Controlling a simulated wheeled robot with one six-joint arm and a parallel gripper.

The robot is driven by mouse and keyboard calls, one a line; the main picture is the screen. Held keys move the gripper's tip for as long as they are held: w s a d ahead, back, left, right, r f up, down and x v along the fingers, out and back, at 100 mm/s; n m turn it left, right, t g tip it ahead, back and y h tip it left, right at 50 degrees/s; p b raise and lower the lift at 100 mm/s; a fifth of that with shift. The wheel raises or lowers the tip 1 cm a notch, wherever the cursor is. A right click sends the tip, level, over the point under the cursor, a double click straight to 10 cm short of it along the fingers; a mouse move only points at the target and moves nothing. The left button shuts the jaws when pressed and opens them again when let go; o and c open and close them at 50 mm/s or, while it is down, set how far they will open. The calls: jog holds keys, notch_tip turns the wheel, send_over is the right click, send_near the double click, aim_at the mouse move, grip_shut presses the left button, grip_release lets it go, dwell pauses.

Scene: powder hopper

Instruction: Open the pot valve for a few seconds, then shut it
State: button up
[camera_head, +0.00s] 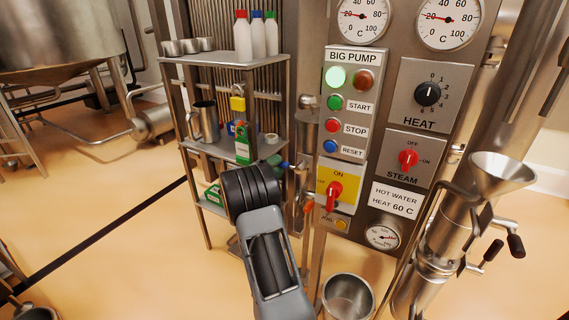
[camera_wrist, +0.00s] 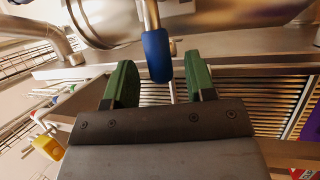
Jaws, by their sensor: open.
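A blue-gripped lever (camera_wrist: 157,56) hangs from a metal stem in the wrist view, below a rounded metal vessel (camera_wrist: 200,12). I take it to be the valve lever, but no label shows. My gripper (camera_wrist: 159,66) has two green fingers, spread apart and empty. The lever's blue grip appears in the gap between the fingertips, touching neither; whether it is between them or just beyond I cannot tell. In the head view my dark wrist hides most of the gripper and the lever.
A shelf rack (camera_head: 210,58) with cups and capped bottles stands left of the wrist. The BIG PUMP panel (camera_head: 347,105) is close on the right, with a red switch (camera_head: 334,196). A steel funnel (camera_head: 499,174) stands at far right, a metal pot (camera_head: 347,298) low in front.

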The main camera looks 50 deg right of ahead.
jog(key=shift+x, duration=1.8)
jog(key=shift+c, duration=0.4)
grip_shut()
